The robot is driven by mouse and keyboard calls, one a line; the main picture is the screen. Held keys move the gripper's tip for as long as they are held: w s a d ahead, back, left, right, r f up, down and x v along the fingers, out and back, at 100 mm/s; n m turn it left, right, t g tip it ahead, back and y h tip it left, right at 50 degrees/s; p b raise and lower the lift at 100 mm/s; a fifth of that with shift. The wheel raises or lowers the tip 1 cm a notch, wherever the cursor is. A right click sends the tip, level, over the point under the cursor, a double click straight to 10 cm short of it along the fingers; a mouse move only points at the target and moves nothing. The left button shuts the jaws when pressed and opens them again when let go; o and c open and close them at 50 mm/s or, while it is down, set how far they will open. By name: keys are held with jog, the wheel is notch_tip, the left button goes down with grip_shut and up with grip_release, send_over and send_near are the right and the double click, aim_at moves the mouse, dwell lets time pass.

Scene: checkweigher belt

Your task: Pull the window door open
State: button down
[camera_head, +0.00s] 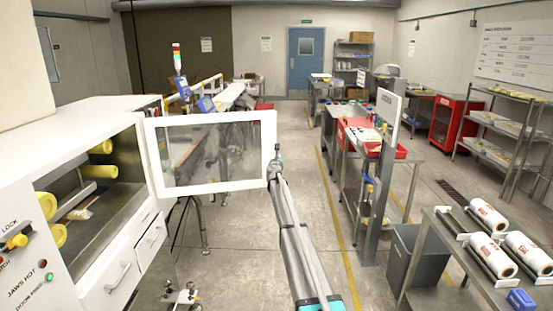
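A grey bin (418,255) and a table with white rolls (488,216) stand at right. The floor between, with a yellow line, is clear.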

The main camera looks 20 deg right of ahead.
jog(key=s+d+v, duration=0.1)
jog(key=d+v, duration=0.1)
jog(key=v, duration=1)
jog(key=shift+d, duration=0.1)
jog(key=s+a+f+n+g+y, duration=0.2)
jog(key=s+a+f+n+y, duration=0.15)
jog(key=s+a+n, duration=0.45)
jog(key=s+a+f+n+g+y, duration=0.1)
jog(key=s+a+f+n+y, duration=0.1)
jog(key=s+a+n+y, duration=0.55)
jog(key=s+a+f+n+g+y, duration=0.1)
jog(key=s+a+f+n+g, duration=0.1)
jog(key=s+a+n, duration=0.6)
jog(key=s+d+f+n+g+h, duration=0.1)
jog(key=s+f+n+g, duration=0.2)
jog(key=s, duration=0.7)
jog(key=s+d+f+n+g+h, duration=0.1)
jog(key=s+f+n+g, duration=0.3)
jog(key=s+n, duration=0.4)
jog(key=s+d+f+n+g+h, duration=0.2)
jog(key=s+n, duration=0.4)
jog(key=s, duration=0.8)
notch_tip(320, 180, down, 2)
jog(key=g+h, duration=0.1)
jog(key=g, duration=0.1)
jog(key=shift+g, duration=0.3)
jog(key=shift+s+d, duration=0.1)
